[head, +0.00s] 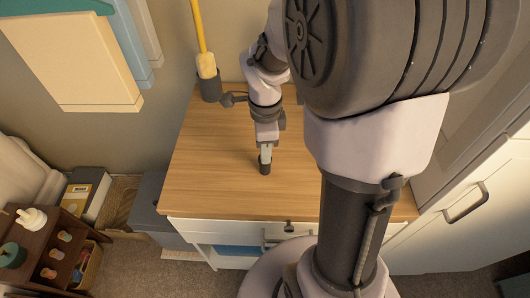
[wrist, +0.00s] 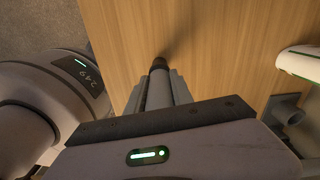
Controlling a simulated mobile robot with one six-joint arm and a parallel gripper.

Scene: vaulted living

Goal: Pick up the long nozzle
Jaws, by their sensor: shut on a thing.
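My gripper (head: 265,152) points down over the wooden top of a white cabinet. In the wrist view my gripper (wrist: 160,76) is shut on a slim dark piece, which I take to be the long nozzle (wrist: 159,63). The nozzle's dark rounded end (head: 265,169) sticks out below the fingertips in the head view. The rest of it is hidden between the fingers and behind the gripper body. I cannot tell whether its end touches the wooden top.
The wooden top (head: 205,160) is bare left of my gripper. A dark holder (head: 209,87) with a yellow-handled brush stands at its back left corner. A white object with a green edge (wrist: 304,62) lies at right in the wrist view. A drawer (head: 230,231) is below.

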